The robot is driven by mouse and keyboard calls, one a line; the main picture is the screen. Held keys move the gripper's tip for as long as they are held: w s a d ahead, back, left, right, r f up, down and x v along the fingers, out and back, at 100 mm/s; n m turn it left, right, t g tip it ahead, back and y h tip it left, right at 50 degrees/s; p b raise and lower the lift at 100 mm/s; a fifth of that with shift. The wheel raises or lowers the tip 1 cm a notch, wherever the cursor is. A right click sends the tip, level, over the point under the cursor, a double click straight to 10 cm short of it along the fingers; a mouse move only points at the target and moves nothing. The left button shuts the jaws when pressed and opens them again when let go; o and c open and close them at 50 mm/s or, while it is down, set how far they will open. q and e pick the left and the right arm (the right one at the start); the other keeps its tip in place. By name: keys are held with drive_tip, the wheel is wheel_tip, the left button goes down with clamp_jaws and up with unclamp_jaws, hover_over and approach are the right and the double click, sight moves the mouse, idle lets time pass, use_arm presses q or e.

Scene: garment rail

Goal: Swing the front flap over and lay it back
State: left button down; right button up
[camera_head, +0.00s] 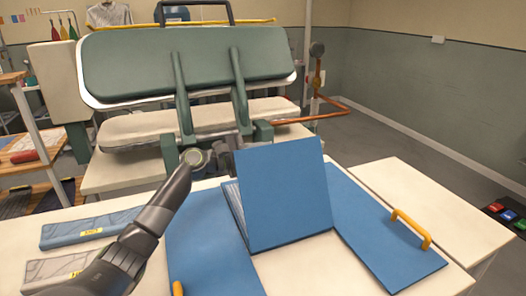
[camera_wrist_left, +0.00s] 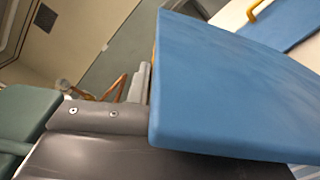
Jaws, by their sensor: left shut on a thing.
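The front flap (camera_head: 282,195) is a blue panel of the folding board, raised steeply off the table and leaning. My left gripper (camera_head: 229,146) is at its upper left edge, shut on it; the fingertips are mostly hidden behind the panel. In the left wrist view the flap (camera_wrist_left: 235,90) fills the right side, in front of the grey gripper body (camera_wrist_left: 140,100). The board's left panel (camera_head: 205,245) and right panel (camera_head: 385,230) lie flat. A strip of light grey cloth (camera_head: 235,207) shows at the flap's lower left. My right gripper is out of view.
Yellow handles sit on the right panel (camera_head: 411,229) and near the left panel's front edge (camera_head: 177,288). A green and white pressing machine (camera_head: 190,60) stands close behind the table. A bare side table (camera_head: 430,205) is at right.

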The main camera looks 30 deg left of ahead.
sight(273, 171)
use_arm(q)
drive_tip(key=shift+r, duration=0.1)
drive_tip(key=shift+s+d+r+p, duration=0.25)
drive_tip(key=shift+d+r+p, duration=0.05)
drive_tip(key=shift+r+p, duration=0.1)
drive_tip(key=s+d+r+m+p, duration=0.1)
drive_tip(key=s+d+p, duration=0.1)
drive_tip(key=s+d+r+m+p, duration=0.2)
drive_tip(key=shift+d+r, duration=0.2)
drive_tip(key=shift+d, duration=0.1)
drive_tip(key=s+d+r+m+p, duration=0.1)
drive_tip(key=s+d+m+p, duration=0.2)
drive_tip(key=s+d+m, duration=0.1)
drive_tip(key=shift+s+d, duration=0.7)
drive_tip(key=shift+d, duration=0.25)
